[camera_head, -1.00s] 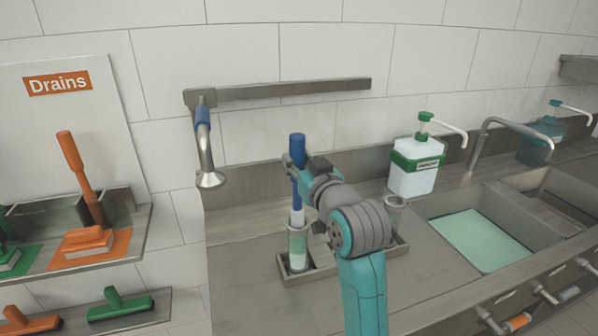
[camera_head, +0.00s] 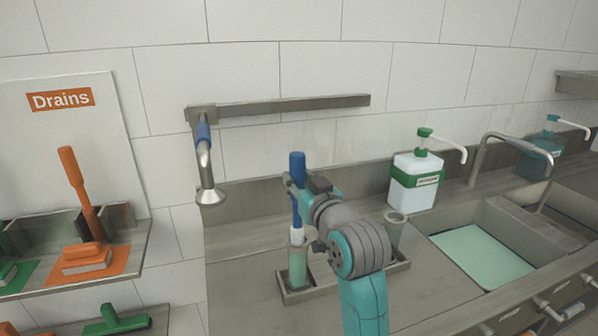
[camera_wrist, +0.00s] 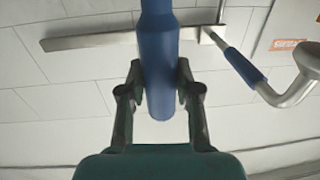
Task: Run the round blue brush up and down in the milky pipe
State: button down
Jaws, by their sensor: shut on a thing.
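The blue brush (camera_head: 297,170) stands upright, its round blue handle on top and its lower end down inside the milky pipe (camera_head: 298,268). The pipe stands upright at the left end of a shallow metal tray (camera_head: 296,298). My gripper (camera_head: 294,184) is shut on the brush handle, above the pipe's rim. In the wrist view my two fingers press the blue handle (camera_wrist: 160,80) from both sides. The bristles inside the pipe are blurred by its milky wall.
A second pipe (camera_head: 394,228) stands at the tray's right end, partly behind my arm. A hanging spray nozzle (camera_head: 211,196) is at the left. A white soap dispenser (camera_head: 414,182) and a sink with pale green water (camera_head: 480,256) are right. Orange brushes (camera_head: 87,258) sit on a shelf at far left.

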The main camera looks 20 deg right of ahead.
jog(key=shift+f, duration=2.9)
jog(key=shift+r, duration=0.1)
jog(key=shift+r, duration=4.25)
jog(key=shift+r, duration=3.9)
